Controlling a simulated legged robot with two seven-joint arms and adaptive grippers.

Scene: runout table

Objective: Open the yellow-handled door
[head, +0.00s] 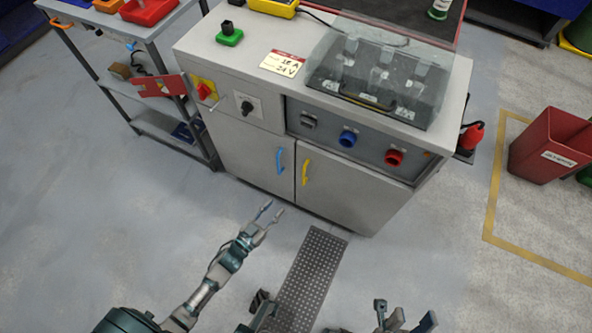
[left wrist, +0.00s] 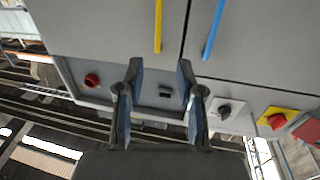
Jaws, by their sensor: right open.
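The yellow handle (head: 305,173) is upright on the left edge of the right cabinet door (head: 355,192), which looks shut. In the left wrist view, which is turned over, the yellow handle (left wrist: 158,25) is at the top, above the fingers, and its door (left wrist: 95,28) is to the left. My left gripper (head: 267,214) is open and empty, in front of the cabinet, below and left of the yellow handle and apart from it. Its two fingers also show in the left wrist view (left wrist: 160,85). My right gripper (head: 405,318) is open and empty at the bottom edge, far from the door.
A blue handle (head: 279,160) is on the left door, close beside the yellow one. Knobs and sockets line the panel (head: 350,138) above. A perforated plate (head: 312,268) lies on the floor before the cabinet. A shelf cart (head: 165,125) stands left, a red bin (head: 545,150) right.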

